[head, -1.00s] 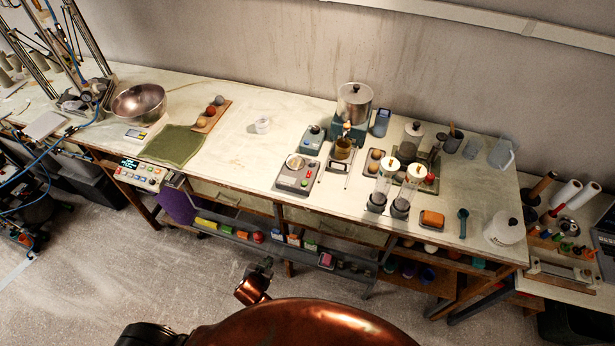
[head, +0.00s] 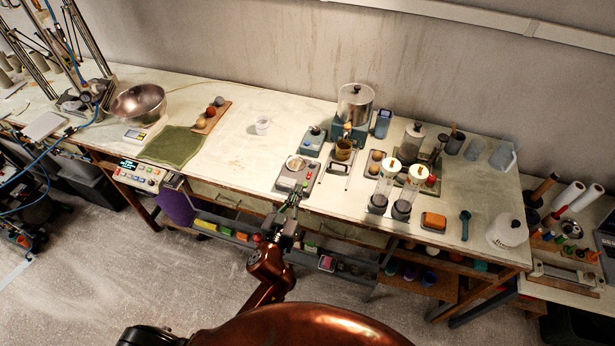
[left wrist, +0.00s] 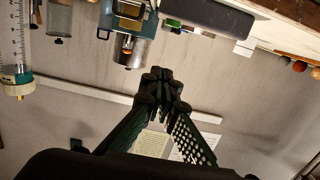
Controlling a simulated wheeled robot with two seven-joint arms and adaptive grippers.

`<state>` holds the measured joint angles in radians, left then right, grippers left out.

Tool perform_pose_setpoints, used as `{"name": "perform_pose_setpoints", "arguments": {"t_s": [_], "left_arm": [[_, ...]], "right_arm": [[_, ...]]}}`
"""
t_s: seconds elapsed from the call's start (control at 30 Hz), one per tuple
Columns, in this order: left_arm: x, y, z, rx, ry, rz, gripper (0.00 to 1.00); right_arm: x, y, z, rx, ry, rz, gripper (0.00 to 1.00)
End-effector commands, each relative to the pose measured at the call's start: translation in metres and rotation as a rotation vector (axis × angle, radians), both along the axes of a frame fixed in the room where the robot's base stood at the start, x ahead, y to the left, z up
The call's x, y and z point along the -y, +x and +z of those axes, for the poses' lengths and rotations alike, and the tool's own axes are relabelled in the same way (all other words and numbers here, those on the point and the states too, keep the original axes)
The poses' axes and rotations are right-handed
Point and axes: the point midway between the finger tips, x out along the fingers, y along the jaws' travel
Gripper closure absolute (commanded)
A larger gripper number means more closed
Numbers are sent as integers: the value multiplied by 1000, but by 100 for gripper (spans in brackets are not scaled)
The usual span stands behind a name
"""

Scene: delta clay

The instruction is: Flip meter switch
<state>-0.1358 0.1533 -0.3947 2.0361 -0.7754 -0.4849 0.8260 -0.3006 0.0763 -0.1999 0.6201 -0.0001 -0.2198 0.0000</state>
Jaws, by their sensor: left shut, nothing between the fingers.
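A grey box (head: 297,174) with a round pale disc on top and red and green buttons sits near the front edge of the bench. It looks like the meter, but I cannot be sure. A small teal box (head: 313,138) with a knob stands behind it. The switch itself is too small to make out. My left gripper (head: 294,194) is shut and empty, its fingertips at the front of the grey box and covering part of it. I cannot tell whether they touch. In the left wrist view the closed fingers (left wrist: 161,76) show with nothing between them.
A control panel (head: 143,174) hangs at the front left.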

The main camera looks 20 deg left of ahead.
Motion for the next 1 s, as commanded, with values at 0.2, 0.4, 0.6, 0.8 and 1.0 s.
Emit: {"name": "perform_pose_setpoints", "arguments": {"t_s": [0.2, 0.4, 0.6, 0.8, 1.0], "left_arm": [[1, 26, -1, 2, 3, 0, 100], [2, 67, -4, 1, 4, 0, 100], [3, 102, -14, -3, 2, 2, 100], [3, 104, -41, -3, 1, 2, 100], [3, 105, -47, -2, 1, 1, 100]], "right_arm": [[3, 0, 1, 0, -3, 1, 60], [5, 0, 2, 1, -6, 2, 60], [6, 0, -1, 0, -6, 3, 60], [6, -1, -11, -3, -6, 3, 60], [5, -2, -13, -4, -6, 3, 60]]}}
